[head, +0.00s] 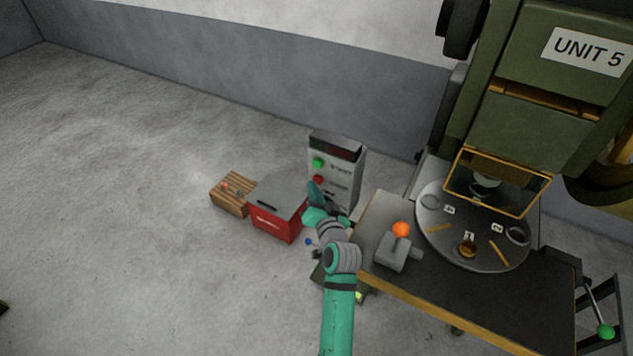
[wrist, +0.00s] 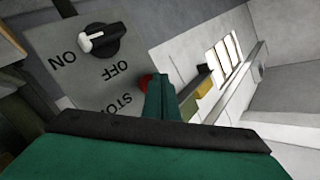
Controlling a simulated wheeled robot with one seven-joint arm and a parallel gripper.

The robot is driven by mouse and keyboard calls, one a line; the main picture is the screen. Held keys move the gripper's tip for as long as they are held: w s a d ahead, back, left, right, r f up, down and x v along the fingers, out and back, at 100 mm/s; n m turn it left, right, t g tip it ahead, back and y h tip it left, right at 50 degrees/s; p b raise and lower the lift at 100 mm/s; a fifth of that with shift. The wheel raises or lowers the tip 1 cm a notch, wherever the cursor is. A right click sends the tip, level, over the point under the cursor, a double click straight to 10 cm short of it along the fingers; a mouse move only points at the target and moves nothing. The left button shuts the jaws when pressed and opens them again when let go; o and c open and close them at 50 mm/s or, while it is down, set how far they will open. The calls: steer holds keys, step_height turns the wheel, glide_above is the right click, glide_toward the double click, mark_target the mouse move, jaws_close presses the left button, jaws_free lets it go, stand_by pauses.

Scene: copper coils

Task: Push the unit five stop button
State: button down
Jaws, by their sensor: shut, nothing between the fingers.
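The grey control box (head: 345,172) stands left of the unit five machine. A green START button (head: 318,163) is on its front, with the red stop button (head: 318,180) below it. My gripper (head: 313,190) is shut and empty, its tip just in front of the box by the red button. In the wrist view, the red button (wrist: 146,82) shows beside the STOP lettering, partly hidden behind the shut fingers (wrist: 160,80). I cannot tell whether the fingertips touch the button. A black ON/OFF knob (wrist: 100,41) is on the same panel.
A red box (head: 275,222) with a grey lid and a wooden crate (head: 230,207) stand on the floor to the left. The worktable (head: 375,225) with an orange-knobbed lever (head: 401,231) is close on the right.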

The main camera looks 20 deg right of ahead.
steer(key=shift+s+a, duration=0.3)
steer(key=shift+a, duration=0.05)
steer(key=shift+s+a, duration=0.8)
steer(key=shift+a, duration=0.2)
steer(key=shift+s+a, duration=0.75)
steer(key=shift+a, duration=0.2)
steer(key=shift+a, duration=0.1)
